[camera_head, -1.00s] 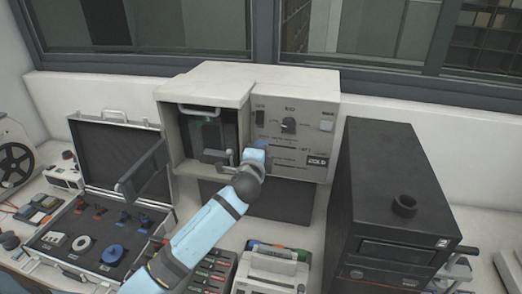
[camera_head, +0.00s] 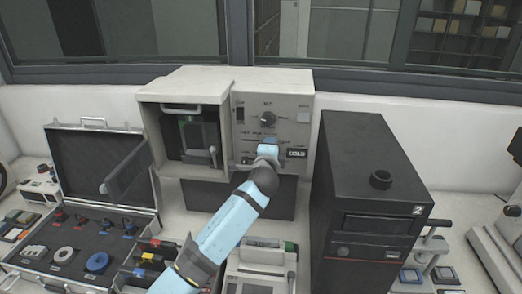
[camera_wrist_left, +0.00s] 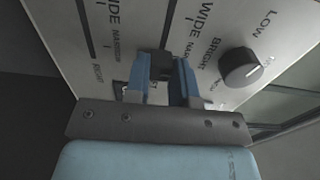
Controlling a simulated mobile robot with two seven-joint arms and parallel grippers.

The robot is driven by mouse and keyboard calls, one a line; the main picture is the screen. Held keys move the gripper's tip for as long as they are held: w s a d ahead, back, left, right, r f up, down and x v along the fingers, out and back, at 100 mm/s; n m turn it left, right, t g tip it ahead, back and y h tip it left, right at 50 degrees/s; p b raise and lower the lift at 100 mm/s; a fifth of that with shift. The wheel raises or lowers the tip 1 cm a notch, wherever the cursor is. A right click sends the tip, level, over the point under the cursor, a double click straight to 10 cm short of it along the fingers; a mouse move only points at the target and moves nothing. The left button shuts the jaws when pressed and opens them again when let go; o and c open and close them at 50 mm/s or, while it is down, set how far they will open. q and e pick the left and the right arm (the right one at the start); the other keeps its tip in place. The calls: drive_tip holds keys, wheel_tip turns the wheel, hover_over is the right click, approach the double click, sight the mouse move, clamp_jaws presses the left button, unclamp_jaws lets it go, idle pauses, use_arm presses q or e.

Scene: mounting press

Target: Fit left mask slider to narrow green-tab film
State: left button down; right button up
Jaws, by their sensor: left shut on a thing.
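My left gripper (camera_head: 268,150) is at the lower front panel of the beige press (camera_head: 285,87). In the left wrist view its blue fingers (camera_wrist_left: 163,75) are shut on a small dark slider knob (camera_wrist_left: 162,64), at a slot running beside the WIDE and NARROW labels. A second slot (camera_wrist_left: 86,30) lies further left there. I cannot tell which mask slider is held. In the head view the gripper hides the knob. A film mount with a green edge (camera_head: 184,119) shows inside the press's open bay, left of the panel; its width is too small to judge.
A round dial (camera_head: 267,118) sits above the gripper. A small lever (camera_head: 213,152) stands at the bay's lower right. A black box (camera_head: 372,170) stands close on the right. An open tool case (camera_head: 98,165) is on the left, and a white device (camera_head: 258,270) stands in front.

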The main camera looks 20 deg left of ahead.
use_arm(q)
drive_tip(key=shift+a, duration=0.15)
drive_tip(key=c, duration=1)
unclamp_jaws()
drive_tip(key=shift+o, duration=0.2)
drive_tip(key=b+v, duration=0.2)
drive_tip(key=v, duration=1.1)
drive_tip(key=shift+s+b, duration=0.3)
drive_tip(key=shift+s, duration=0.1)
drive_tip(key=shift+f, duration=0.1)
